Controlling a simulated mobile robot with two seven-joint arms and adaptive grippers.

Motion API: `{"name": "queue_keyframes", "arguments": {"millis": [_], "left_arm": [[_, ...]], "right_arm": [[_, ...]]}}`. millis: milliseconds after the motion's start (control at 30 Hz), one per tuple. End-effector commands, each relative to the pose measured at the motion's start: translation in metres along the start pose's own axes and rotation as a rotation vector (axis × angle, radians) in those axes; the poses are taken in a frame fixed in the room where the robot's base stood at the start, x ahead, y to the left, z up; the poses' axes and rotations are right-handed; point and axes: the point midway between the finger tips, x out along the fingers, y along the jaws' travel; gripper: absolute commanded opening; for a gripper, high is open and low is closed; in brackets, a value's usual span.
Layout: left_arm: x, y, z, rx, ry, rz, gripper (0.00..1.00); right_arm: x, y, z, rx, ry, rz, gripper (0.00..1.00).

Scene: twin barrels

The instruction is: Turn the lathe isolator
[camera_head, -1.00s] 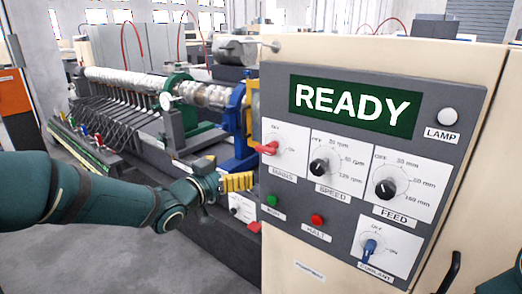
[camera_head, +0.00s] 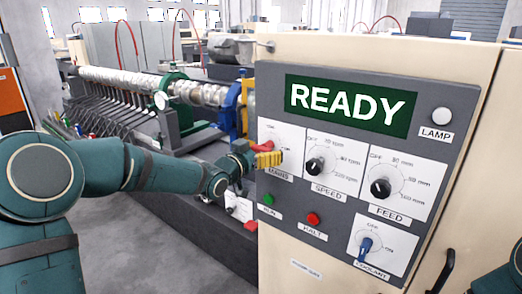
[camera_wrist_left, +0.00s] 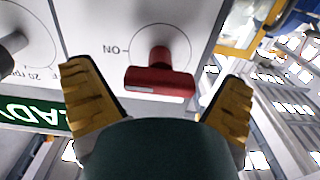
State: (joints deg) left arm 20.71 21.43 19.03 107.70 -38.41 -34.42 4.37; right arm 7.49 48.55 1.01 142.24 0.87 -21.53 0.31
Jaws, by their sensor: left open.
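The red isolator knob (camera_head: 262,146) is on the panel's upper left dial plate, above a label reading MAINS. My left gripper (camera_head: 268,160), with yellow fingers, is in front of the panel beside the knob and partly covers its lower side. In the left wrist view the red knob (camera_wrist_left: 160,80) lies between the two open fingers of the left gripper (camera_wrist_left: 155,75), with a gap on both sides. The word ON appears upside down beside the dial there. My right gripper is out of view.
The grey panel has a green READY screen (camera_head: 347,104), a SPEED knob (camera_head: 315,166), a FEED knob (camera_head: 380,187), a green button (camera_head: 268,199), a red HALT button (camera_head: 313,219) and a blue coolant knob (camera_head: 365,245). The lathe (camera_head: 190,92) stands behind at left.

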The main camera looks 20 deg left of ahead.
Motion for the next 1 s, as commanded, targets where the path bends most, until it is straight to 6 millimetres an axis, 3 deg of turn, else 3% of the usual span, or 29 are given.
{"name": "queue_keyframes", "arguments": {"millis": [167,300,367,733,1000], "left_arm": [[-0.0001,0.0000,0.0000,0.000,0.000,0.000,0.99],[-0.0002,0.0000,-0.0001,0.001,0.000,0.000,0.50],[-0.0003,0.0000,-0.0001,0.001,0.000,0.000,0.30],[-0.0004,0.0000,0.0001,-0.020,-0.001,0.000,0.29],[-0.0004,-0.0005,0.0005,-0.154,-0.002,0.000,0.29]], "right_arm": [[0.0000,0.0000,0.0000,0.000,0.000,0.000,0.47],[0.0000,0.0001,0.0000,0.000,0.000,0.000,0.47],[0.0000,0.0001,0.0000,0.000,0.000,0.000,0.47],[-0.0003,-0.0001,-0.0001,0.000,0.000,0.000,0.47],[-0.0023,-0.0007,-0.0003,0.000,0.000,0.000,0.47]]}}
